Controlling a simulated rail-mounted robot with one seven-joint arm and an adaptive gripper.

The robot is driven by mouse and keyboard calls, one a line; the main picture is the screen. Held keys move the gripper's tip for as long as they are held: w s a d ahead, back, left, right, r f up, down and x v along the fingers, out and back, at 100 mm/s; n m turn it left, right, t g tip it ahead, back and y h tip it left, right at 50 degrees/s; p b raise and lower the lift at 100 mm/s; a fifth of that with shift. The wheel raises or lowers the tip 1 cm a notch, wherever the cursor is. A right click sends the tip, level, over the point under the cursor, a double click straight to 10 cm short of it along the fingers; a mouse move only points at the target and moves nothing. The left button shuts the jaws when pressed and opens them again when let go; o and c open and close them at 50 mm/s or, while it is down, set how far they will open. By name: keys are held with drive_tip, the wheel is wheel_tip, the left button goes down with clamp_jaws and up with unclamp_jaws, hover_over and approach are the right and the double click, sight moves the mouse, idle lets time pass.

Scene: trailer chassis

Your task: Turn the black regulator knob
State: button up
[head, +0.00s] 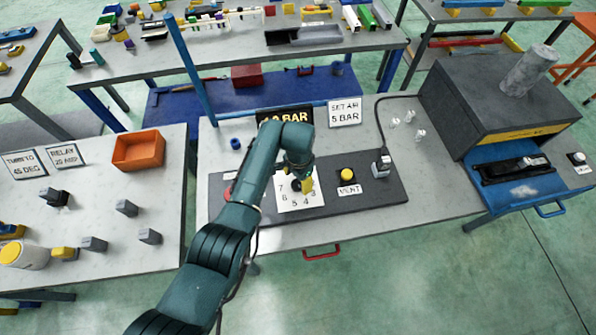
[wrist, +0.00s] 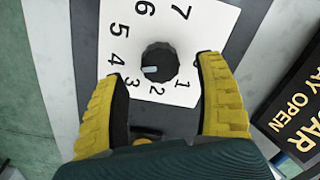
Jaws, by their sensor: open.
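The black regulator knob (wrist: 160,63) shows in the wrist view at the middle of a white dial card (wrist: 122,30) with printed numbers. A pale mark on the knob points toward the side between 3 and 4. My gripper (wrist: 165,88) is open, its two yellow fingers spread on either side below the knob in the picture, with nothing between them touching it. In the head view my gripper (head: 304,187) is over the dial card (head: 292,202) and hides most of the knob.
A yellow VENT button (head: 347,174) and a dark cable plug (head: 381,165) stand right of the dial on the dark panel (head: 385,196). Behind are a BAR display (head: 285,115) and a "SET AIR 5 BAR" sign (head: 345,112). An orange bin (head: 138,150) sits on the left table.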

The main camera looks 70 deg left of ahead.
sight(298, 184)
wheel_tip(298, 184, up, 9)
drive_tip(key=shift+d+f, duration=0.1)
idle(0.6)
